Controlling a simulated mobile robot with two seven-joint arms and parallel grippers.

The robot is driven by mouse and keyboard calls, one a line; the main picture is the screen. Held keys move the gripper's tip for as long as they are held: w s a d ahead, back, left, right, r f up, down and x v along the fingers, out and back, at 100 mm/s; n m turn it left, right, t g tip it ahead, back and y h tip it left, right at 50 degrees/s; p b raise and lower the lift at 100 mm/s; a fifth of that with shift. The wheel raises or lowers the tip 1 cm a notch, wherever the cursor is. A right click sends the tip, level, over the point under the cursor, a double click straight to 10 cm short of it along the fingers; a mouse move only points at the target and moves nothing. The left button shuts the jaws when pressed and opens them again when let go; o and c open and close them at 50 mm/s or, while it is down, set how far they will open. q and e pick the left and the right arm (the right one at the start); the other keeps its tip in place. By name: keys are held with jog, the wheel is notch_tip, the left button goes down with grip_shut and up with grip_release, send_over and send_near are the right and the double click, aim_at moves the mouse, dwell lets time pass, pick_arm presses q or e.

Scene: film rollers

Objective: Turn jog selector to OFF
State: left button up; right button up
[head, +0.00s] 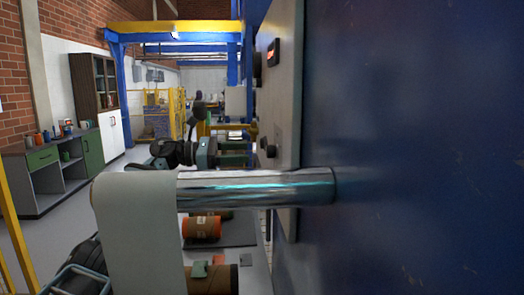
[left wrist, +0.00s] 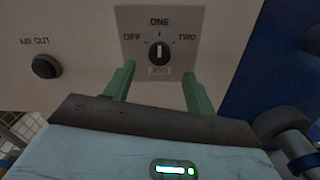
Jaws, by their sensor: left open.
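The jog selector (left wrist: 159,54) is a round black knob with a white pointer line on a grey label plate. In the left wrist view its pointer stands upright toward ONE, with OFF to the left and TWO to the right. My left gripper (left wrist: 158,72) is open, its two green fingers apart, below and to either side of the knob; I see nothing between them. In the head view the left gripper (head: 238,152) reaches toward the control panel (head: 285,95), seen nearly edge-on. Contact with the knob cannot be told. My right gripper is not in view.
A black AIR OUT button (left wrist: 46,67) sits left of the selector. A shiny metal roller (head: 270,187) with a white film roll (head: 138,230) extends across below the left gripper. A large blue machine wall (head: 420,140) fills the right side.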

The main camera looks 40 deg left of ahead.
aim_at(270, 152)
pick_arm(q)
jog(key=p+x, duration=0.1)
jog(key=x, duration=0.5)
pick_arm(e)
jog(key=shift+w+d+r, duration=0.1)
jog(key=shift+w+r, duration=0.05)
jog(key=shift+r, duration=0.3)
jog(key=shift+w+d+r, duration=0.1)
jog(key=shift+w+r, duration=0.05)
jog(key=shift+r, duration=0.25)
pick_arm(q)
jog(key=shift+w, duration=0.1)
jog(key=c, duration=1)
jog(key=shift+o, duration=0.2)
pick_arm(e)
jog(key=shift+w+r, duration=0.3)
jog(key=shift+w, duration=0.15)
